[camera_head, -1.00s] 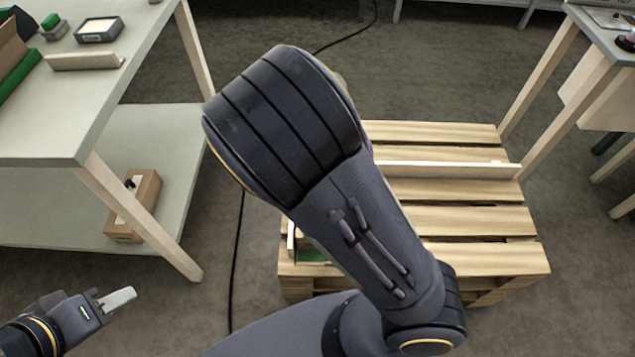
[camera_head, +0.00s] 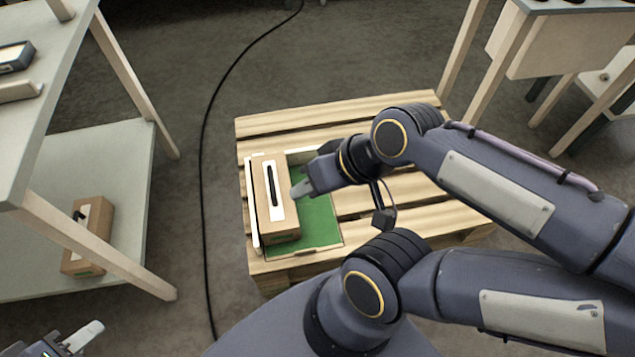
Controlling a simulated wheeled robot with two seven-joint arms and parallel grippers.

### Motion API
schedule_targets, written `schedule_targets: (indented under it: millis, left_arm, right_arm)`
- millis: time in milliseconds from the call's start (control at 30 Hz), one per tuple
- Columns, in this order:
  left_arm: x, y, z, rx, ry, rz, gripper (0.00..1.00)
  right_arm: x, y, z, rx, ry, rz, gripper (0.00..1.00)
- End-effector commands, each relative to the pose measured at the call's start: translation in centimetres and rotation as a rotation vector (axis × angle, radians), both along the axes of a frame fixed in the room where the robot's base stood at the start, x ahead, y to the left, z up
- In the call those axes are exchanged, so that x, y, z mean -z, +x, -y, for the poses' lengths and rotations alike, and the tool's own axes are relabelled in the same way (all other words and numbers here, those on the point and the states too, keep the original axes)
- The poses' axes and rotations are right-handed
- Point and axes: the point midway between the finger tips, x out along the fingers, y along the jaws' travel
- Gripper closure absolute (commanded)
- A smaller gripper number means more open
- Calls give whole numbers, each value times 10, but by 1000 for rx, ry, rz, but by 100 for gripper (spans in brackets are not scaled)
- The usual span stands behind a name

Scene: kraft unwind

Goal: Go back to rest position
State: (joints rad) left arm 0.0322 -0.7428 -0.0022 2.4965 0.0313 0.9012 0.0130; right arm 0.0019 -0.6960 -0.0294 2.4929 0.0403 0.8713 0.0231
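My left gripper (camera_head: 85,337) is at the bottom left corner, mostly cut off by the frame edge. One pale finger shows and nothing is seen in it. My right gripper (camera_head: 302,189) is over the pallet, with its pale fingertip close to the right side of a brown cardboard box (camera_head: 284,226). Whether it touches the box is not clear. The opening between its fingers is hidden. The box has a white top strip with a dark slot and stands at the left side of a green-floored tray (camera_head: 319,222).
The tray lies on a wooden pallet (camera_head: 290,122). A two-level table (camera_head: 85,150) stands at the left, with another brown box (camera_head: 88,236) on its lower shelf. A black cable (camera_head: 205,150) crosses the floor. Wooden-legged furniture (camera_head: 565,45) stands at the upper right.

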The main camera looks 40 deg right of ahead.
Motion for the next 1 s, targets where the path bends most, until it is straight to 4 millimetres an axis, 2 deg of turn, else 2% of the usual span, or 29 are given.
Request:
schedule_targets:
  millis: [100,367,467,567,667,800,900,1000]
  left_arm:
    - [0,0,0,0,0,0,64]
    - [0,0,0,0,0,0,64]
    - [-7,0,0,0,0,0,64]
    - [-26,0,0,0,0,0,64]
    - [-57,0,0,0,0,0,64]
    - [-108,0,0,0,0,1,64]
    - [-137,0,0,0,0,1,64]
    - [-149,0,0,0,0,1,64]
  right_arm:
    - [-3,-7,4,2,-32,12,64]
    - [-3,-7,4,2,-33,13,64]
    - [-10,-7,4,2,-33,13,64]
    - [-29,-7,4,2,-32,13,64]
    - [-60,-7,4,2,-32,13,64]
    - [-111,-7,4,2,-32,13,64]
    - [-140,-7,4,2,-32,13,64]
    - [-152,-7,4,2,-32,13,64]
